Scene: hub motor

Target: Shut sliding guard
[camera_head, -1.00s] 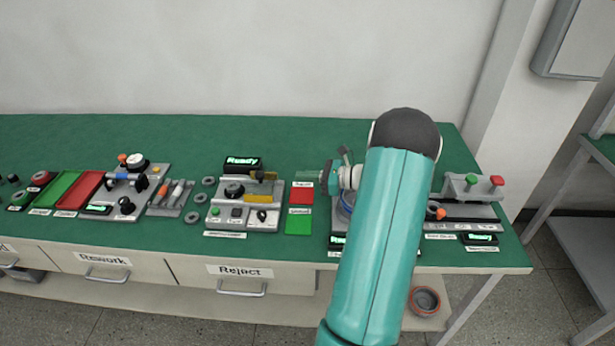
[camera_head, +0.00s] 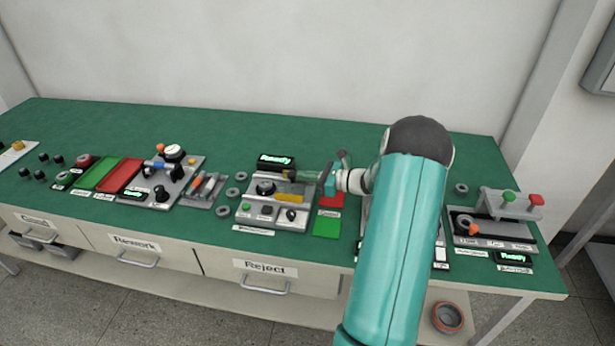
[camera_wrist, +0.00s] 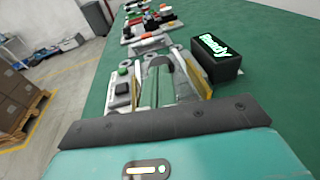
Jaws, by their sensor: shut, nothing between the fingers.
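The centre station (camera_head: 257,213) is a grey fixture on the green bench with a dark round part, small buttons and a black "Ready" display (camera_head: 276,161). A yellow panel (camera_head: 291,198), which looks like the sliding guard, lies along its right side. My gripper (camera_head: 296,177) reaches in from the right, shut and empty, its tips at the fixture's back right edge, close to the panel. I cannot tell whether they touch. In the wrist view, the fixture lies ahead, with a yellow strip (camera_wrist: 199,79) to the right and the display (camera_wrist: 216,58) beyond it.
Red (camera_head: 331,198) and green (camera_head: 326,224) pads lie right of the fixture. Grey rings (camera_head: 223,211) lie to its left. Another station (camera_head: 494,222) with green and red knobs stands at the bench's right end. My arm hides part of the bench. The back strip of bench is clear.

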